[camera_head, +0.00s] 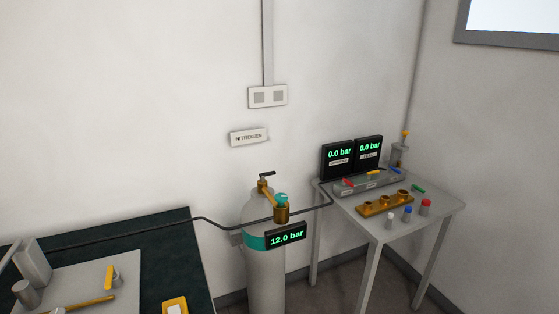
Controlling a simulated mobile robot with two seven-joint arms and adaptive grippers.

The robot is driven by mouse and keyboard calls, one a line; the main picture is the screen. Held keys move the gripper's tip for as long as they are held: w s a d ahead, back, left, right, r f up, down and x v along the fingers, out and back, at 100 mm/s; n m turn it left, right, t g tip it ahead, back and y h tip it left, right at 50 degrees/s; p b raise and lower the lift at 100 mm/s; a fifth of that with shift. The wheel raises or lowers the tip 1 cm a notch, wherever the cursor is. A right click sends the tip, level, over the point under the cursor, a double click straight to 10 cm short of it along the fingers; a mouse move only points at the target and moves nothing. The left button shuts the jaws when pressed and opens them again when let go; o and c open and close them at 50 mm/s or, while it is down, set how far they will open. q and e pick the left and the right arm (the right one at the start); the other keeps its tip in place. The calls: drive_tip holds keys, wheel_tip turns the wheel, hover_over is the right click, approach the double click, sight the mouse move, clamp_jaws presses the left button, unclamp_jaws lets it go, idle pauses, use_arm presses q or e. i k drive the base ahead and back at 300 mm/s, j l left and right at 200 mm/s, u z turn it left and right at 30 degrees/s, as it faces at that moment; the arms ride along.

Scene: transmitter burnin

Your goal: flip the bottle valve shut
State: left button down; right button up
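A grey nitrogen bottle (265,279) with a teal band stands upright against the wall in the middle of the view. The bottle valve (265,186) is brass, on top of the bottle. Its small dark lever (267,174) lies roughly level and points to the right. A brass regulator with a teal knob (281,199) sits to the right of the valve. The bottle's display (286,236) reads 12.0 bar. Neither of my grippers shows in this view.
A grey side table (441,211) at the right carries two displays reading 0.0 bar (339,158), a valve panel, a brass block (384,204) and small coloured caps. A dark hose (215,225) runs past the bottle. A dark-topped bench (185,262) stands at the left.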

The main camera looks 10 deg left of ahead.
sight(262, 176)
drive_tip(key=i+l+u, duration=0.15)
drive_tip(key=i+l, duration=1.05)
drive_tip(key=i+u, duration=0.05)
drive_tip(key=i, duration=0.05)
